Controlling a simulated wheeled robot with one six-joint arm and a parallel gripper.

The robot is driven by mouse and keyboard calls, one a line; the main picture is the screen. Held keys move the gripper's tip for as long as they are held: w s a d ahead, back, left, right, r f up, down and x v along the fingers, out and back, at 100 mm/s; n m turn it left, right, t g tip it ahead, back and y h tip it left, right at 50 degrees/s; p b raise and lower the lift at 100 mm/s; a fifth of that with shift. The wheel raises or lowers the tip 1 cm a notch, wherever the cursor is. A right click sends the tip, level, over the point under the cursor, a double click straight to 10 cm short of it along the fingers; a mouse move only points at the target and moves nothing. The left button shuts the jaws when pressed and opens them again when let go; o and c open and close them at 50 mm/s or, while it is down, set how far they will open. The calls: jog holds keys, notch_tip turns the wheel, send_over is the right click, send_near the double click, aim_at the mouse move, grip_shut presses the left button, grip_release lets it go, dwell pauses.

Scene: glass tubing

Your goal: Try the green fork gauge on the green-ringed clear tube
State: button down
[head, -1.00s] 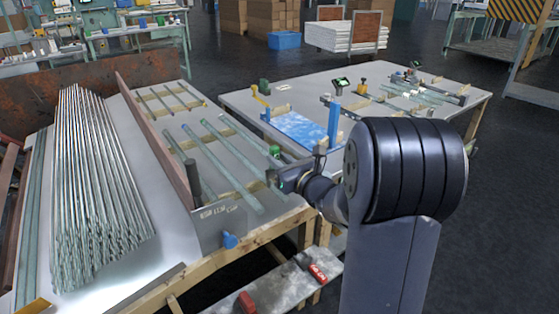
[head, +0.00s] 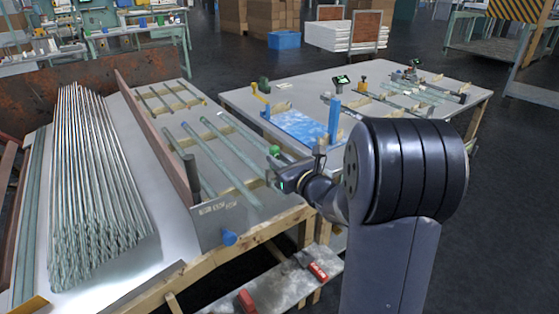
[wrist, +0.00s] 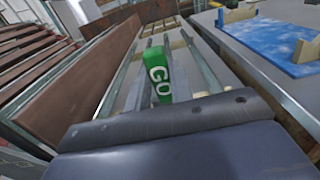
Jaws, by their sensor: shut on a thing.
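The gauge's prongs are hidden. Several greenish tubes lie on the wooden rests, including a long middle tube (head: 221,166). I cannot make out a green ring, so I cannot tell which tube is the ringed one or whether the gauge touches any tube.
A bundle of shiny rods (head: 95,180) lies left of a brown upright board (head: 155,135). The right table (head: 300,88) holds a blue mat (head: 300,127), a blue post (head: 333,120) and more tubes.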

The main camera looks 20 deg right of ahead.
jog(key=shift+f+b, duration=0.7)
jog(key=shift+b, duration=0.05)
dwell(0.6)
jog(key=shift+r, duration=0.15)
dwell(1.1)
notch_tip(320, 180, up, 7)
jog(key=p, duration=0.4)
jog(key=shift+p, duration=0.35)
dwell(0.7)
